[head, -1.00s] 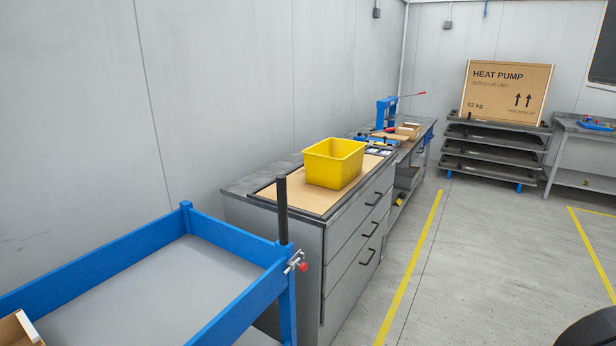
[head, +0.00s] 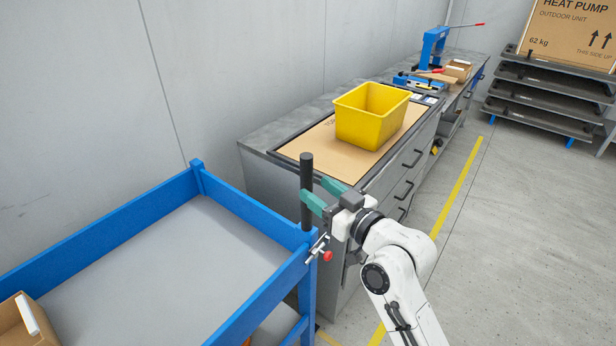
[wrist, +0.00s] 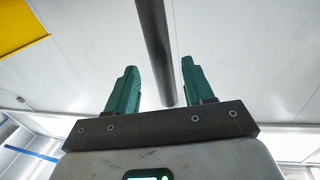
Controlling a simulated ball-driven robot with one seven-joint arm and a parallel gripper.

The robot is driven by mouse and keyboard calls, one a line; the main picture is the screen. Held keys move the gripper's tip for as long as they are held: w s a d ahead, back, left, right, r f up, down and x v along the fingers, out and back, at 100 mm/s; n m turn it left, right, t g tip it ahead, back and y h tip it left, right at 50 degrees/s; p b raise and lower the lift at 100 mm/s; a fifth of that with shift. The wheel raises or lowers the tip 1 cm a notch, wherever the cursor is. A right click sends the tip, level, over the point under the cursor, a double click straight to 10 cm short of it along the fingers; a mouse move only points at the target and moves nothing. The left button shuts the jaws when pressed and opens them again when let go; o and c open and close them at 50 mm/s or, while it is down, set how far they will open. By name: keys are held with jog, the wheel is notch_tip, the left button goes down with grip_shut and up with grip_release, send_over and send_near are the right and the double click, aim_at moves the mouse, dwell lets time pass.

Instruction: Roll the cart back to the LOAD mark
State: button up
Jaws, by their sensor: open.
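The blue cart (head: 130,235) with a grey deck stands at the lower left. Its upright black handle post (head: 306,175) rises at the near right corner, beside a metal clamp with a red knob (head: 327,256). My gripper (head: 318,195) is at the post, its green fingers open. In the wrist view the post (wrist: 156,50) shows between the two spread fingers (wrist: 158,85), with space on each side. The LOAD mark cannot be made out.
A grey drawer bench (head: 265,180) runs along the wall just beyond the cart, with a yellow bin (head: 370,115) on top. A cardboard box (head: 18,325) sits on the cart. Yellow floor lines (head: 455,190) border the clear floor at right. A heat pump carton (head: 570,35) stands on a rack.

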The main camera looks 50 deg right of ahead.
aim_at(311, 187)
jog(key=shift+w+d+p, duration=0.15)
jog(key=shift+w+p, duration=0.05)
jog(key=shift+w, duration=0.95)
jog(key=shift+w+d+p, duration=0.1)
jog(key=shift+w+p, duration=0.05)
jog(key=shift+w, duration=0.95)
grip_shut()
